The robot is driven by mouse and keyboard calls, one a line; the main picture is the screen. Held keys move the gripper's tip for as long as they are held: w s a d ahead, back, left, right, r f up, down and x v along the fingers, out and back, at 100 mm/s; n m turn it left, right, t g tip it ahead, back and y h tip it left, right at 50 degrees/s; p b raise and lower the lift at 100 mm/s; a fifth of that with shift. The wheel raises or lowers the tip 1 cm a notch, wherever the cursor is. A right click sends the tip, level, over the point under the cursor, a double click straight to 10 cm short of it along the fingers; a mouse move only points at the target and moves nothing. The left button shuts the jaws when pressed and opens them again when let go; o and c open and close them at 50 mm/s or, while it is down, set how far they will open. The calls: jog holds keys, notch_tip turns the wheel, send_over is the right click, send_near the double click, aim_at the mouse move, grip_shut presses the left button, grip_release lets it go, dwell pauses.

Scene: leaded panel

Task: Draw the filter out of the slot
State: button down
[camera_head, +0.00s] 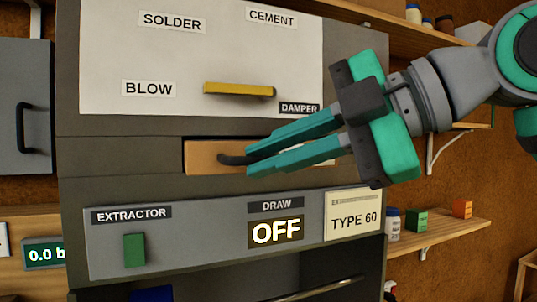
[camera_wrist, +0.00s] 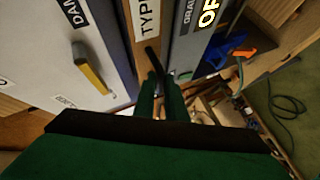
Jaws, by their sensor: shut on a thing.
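The filter (camera_head: 203,157) shows as an orange-brown front in the slot of the grey cabinet, between the white upper panel and the control panel. Its dark handle (camera_head: 231,160) sticks out from the front. My gripper (camera_head: 250,160) reaches in from the right and is shut on this handle. The fingers and arm hide much of the filter's right part. In the wrist view the filter front (camera_wrist: 138,42) carries a white label starting "TYPE", and the handle (camera_wrist: 152,55) runs to my fingertips. How far the filter sits in the slot is hard to tell.
A yellow damper handle (camera_head: 238,90) projects above the slot. Below, the control panel has a green extractor switch (camera_head: 134,250) and a draw display (camera_head: 276,232) reading OFF. A "TYPE 60" plate (camera_head: 352,214) is beside it. A shelf (camera_head: 440,236) with small containers is at right.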

jog(key=shift+s+d, duration=0.25)
jog(key=shift+s, duration=0.5)
jog(key=shift+s+d, duration=0.25)
jog(key=shift+s, duration=0.55)
jog(key=shift+s+d, duration=0.25)
jog(key=shift+s, duration=0.5)
jog(key=c, duration=1.7)
grip_release()
jog(key=shift+c, duration=0.2)
jog(key=shift+d, duration=0.1)
